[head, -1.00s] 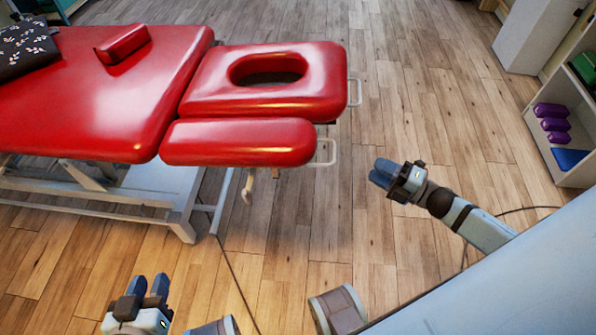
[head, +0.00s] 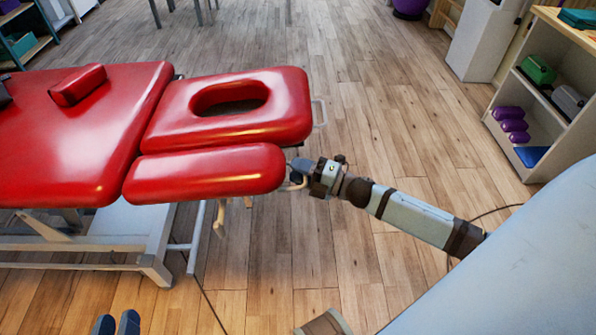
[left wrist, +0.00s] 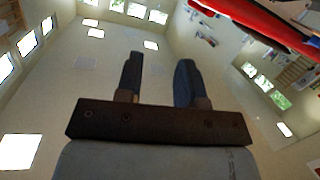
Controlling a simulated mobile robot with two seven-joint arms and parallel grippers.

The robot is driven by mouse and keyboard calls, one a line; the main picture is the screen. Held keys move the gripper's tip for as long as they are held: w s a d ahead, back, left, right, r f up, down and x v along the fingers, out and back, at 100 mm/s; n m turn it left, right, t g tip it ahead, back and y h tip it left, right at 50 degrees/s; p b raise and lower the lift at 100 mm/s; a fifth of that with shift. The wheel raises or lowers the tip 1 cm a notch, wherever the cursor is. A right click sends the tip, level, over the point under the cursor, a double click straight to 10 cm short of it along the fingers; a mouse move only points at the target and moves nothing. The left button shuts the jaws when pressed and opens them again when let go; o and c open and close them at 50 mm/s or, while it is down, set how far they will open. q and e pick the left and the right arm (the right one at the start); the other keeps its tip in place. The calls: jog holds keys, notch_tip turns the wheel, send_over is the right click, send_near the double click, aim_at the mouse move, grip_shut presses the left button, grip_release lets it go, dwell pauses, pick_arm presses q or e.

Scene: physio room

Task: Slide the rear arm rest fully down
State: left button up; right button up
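The red padded arm rest (head: 205,172) lies along the near side of the couch's head section. It is up, its top about level with the head section. A light metal loop handle (head: 289,187) shows at its right end. My right gripper (head: 298,169) is at this handle, its fingertips partly hidden by the pad end and the handle. I cannot tell whether they are closed on it. My left gripper (head: 116,324) is low at the bottom edge, away from the couch. In the left wrist view its two fingers (left wrist: 157,80) are apart with nothing between them.
The red head section (head: 228,105) with its face hole lies behind the arm rest, with another loop handle (head: 320,112) at its right end. A shelf unit (head: 545,95) with purple rollers stands at the right. Wooden floor between couch and shelf is clear.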

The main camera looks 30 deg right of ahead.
pick_arm(q)
jog(key=shift+r, duration=0.1)
pick_arm(e)
jog(key=shift+w+a, duration=0.1)
jog(key=shift+w, duration=0.05)
jog(key=shift+c, duration=0.4)
